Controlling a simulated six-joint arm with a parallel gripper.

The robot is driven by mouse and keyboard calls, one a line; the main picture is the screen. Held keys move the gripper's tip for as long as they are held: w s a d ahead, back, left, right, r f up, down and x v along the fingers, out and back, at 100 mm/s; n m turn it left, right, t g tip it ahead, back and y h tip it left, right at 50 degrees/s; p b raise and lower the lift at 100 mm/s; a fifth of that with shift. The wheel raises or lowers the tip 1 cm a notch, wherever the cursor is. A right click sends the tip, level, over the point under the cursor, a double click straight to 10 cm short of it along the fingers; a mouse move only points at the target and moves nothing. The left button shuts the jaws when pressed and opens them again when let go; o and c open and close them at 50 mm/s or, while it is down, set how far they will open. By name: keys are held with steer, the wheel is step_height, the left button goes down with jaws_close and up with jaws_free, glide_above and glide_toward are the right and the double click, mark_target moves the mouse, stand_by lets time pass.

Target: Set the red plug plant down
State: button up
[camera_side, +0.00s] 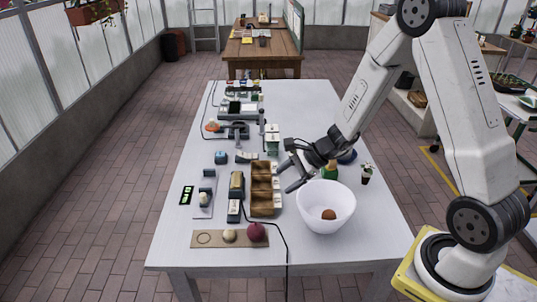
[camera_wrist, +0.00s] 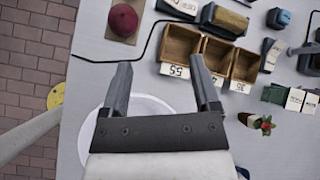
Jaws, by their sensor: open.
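A small plant with a red top, green leaves and a pale part (camera_wrist: 264,124) shows in the wrist view, right of my gripper (camera_wrist: 160,72) and apart from its fingers. It appears to be on the table. In the side view, a small green thing (camera_side: 330,172) behind the bowl may be this plant; my arm and the bowl make it hard to tell. My gripper also shows in the side view (camera_side: 286,174), above the table between the wooden compartments and the bowl. Its fingers are spread with nothing between them.
A white bowl (camera_side: 340,212) holding a brown ball (camera_side: 328,214) stands below my gripper. Wooden compartments (camera_side: 264,211) stand to its left. A board (camera_side: 212,239) carries round items at the front. The front right table is clear.

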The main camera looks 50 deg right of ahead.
steer(key=s+a+r+n+g+h, duration=0.1)
steer(key=s+a+r+n+h, duration=0.1)
steer(key=s+n, duration=0.4)
steer(key=s+a+r+n+g+h, duration=0.1)
steer(key=s+n, duration=0.6)
steer(key=n, duration=0.9)
step_height(320, 180, up, 3)
steer(key=g+h, duration=0.1)
steer(key=h, duration=0.2)
steer(key=shift+a+g, duration=0.3)
steer(key=shift+a, duration=0.1)
